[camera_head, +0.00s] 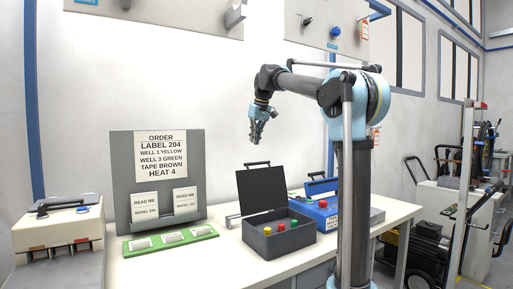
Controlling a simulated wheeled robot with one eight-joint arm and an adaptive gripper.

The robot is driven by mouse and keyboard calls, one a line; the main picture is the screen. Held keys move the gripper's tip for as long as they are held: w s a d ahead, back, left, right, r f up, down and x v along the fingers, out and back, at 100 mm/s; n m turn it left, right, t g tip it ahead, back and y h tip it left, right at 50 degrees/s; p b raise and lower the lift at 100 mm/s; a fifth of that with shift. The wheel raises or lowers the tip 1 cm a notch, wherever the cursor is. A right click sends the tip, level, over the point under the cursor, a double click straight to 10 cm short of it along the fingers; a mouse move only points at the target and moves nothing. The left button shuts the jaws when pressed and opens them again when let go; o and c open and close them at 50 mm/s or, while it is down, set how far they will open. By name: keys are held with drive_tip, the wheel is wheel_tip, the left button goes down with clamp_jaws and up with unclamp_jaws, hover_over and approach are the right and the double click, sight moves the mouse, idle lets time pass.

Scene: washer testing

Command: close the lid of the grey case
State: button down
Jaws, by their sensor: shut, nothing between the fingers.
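The grey case (279,240) stands on the white table, right of the order board. Its dark lid (261,190) is raised and leans back, with a handle on its top edge. Small red, yellow and green pieces show inside the case. My gripper (255,138) hangs from my arm above and behind the lid in the picture, apart from it. It is small in the view, shut and empty, with its fingers pointing down.
A blue case (318,211) with an open lid stands just right of the grey case. A green tray (170,239) and an order board (121,171) are to the left. A beige box (58,229) stands at far left. A wheeled machine (432,250) is beyond the table's right end.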

drive_tip(key=x, duration=0.9)
drive_tip(key=shift+s+d+r, duration=0.1)
drive_tip(key=shift+s+d, duration=0.5)
drive_tip(key=shift+s, duration=0.25)
drive_tip(key=shift+s+d+r, duration=0.1)
drive_tip(key=shift+s+d, duration=0.5)
drive_tip(key=shift+s, duration=0.3)
